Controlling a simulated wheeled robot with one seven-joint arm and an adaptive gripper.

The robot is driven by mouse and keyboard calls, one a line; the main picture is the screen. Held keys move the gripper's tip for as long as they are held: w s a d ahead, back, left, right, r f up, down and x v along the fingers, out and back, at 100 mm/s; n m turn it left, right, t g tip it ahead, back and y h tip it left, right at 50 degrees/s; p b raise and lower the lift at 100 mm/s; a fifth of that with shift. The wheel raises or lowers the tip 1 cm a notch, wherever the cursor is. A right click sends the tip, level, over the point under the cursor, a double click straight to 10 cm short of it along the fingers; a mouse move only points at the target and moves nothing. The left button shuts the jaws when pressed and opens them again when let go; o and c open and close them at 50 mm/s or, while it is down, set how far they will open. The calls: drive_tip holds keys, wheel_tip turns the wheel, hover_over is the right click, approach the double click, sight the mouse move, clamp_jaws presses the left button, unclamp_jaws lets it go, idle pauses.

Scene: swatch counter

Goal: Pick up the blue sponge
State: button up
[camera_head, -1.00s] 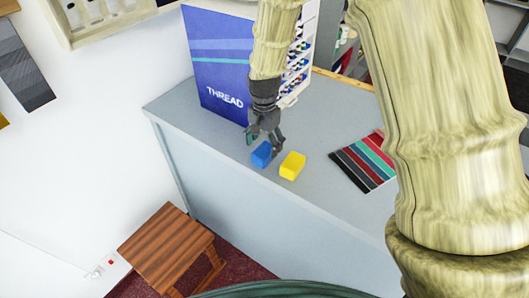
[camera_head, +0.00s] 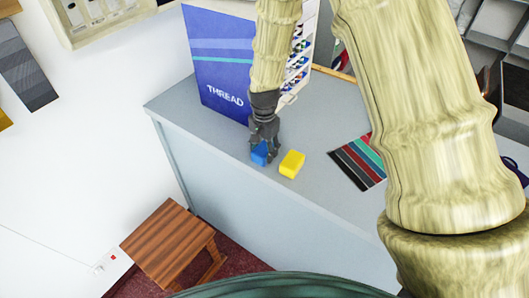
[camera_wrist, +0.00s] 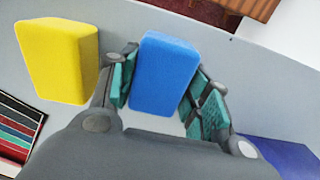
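The blue sponge (camera_head: 260,153) lies on the grey counter (camera_head: 215,130) near its front edge, partly hidden by my gripper in the head view. In the wrist view the blue sponge (camera_wrist: 165,73) sits between the two fingers of my gripper (camera_wrist: 163,85). The left finger is close against the sponge's side. The right finger is angled, with its upper pad near the sponge and its lower pads apart from it. My gripper (camera_head: 265,150) is down over the sponge in the head view. I cannot tell whether both fingers press on it.
A yellow sponge (camera_head: 292,164) stands just right of the blue one, close to my left finger in the wrist view (camera_wrist: 58,60). A striped swatch card (camera_head: 358,162) lies further right. A blue thread display (camera_head: 220,70) stands behind. A wooden stool (camera_head: 170,245) is below the counter.

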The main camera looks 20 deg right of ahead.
sight(264, 148)
idle(0.3)
drive_tip(key=shift+r+b, duration=1.8)
drive_tip(key=shift+r, duration=3.2)
